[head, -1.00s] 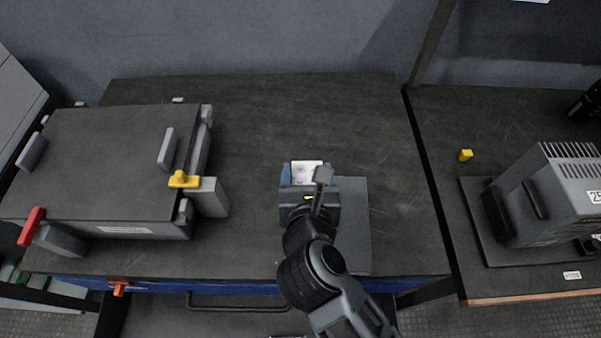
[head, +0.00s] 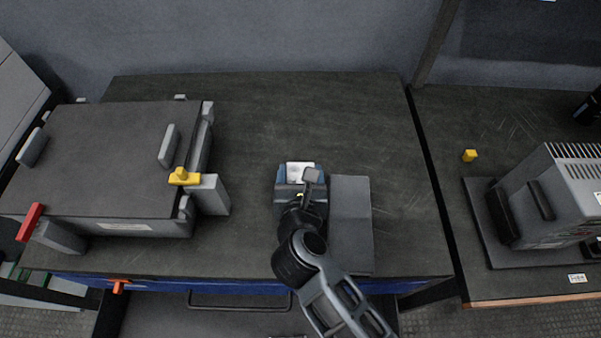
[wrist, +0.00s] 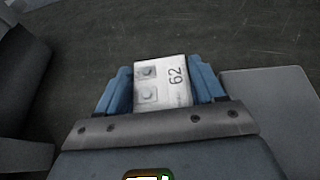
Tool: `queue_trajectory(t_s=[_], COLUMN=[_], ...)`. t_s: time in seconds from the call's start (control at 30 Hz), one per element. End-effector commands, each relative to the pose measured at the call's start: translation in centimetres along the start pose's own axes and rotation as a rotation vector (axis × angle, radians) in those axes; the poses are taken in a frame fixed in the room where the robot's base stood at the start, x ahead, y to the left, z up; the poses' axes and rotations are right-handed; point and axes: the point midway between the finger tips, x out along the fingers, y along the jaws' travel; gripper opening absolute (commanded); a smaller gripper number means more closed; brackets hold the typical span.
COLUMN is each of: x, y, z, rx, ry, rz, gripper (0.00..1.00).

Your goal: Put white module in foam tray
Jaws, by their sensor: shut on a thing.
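The white module (wrist: 162,86) is a pale block with two round terminals and the number 62, seen in the wrist view. My gripper (wrist: 163,88) is shut on it, with a blue finger along each side. In the head view the white module (head: 300,171) shows at the tip of my gripper (head: 299,177), over the bench's middle. Its underside is hidden, so I cannot tell its height above the bench. No foam tray can be made out clearly; the inside of the open drawer (head: 170,318) below the bench front is mostly out of view.
A flat grey mat (head: 350,225) lies just right of my gripper. A large grey case (head: 110,160) with a yellow latch (head: 184,177) and a red latch (head: 30,222) stands left. A grey vented unit (head: 555,200) and small yellow block (head: 469,155) are on the right bench. The back middle is clear.

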Motion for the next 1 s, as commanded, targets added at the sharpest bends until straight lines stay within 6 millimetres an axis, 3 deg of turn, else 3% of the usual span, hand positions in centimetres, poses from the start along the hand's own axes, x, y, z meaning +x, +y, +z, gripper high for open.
queue_trajectory(t_s=[0.07,0.1,0.2,0.57,1.0], x=[0.1,0.1,0.1,-0.7,-9.0], y=[0.0,0.0,0.0,0.0,0.0], z=[-0.2,-0.2,-0.2,0.1,0.0], rx=[0.000,0.000,0.000,-0.001,0.000], ry=[-0.001,0.000,0.000,0.000,0.001], rz=[0.000,0.000,0.000,0.001,0.001], gripper=[0.24,0.71,0.79,0.79,0.79])
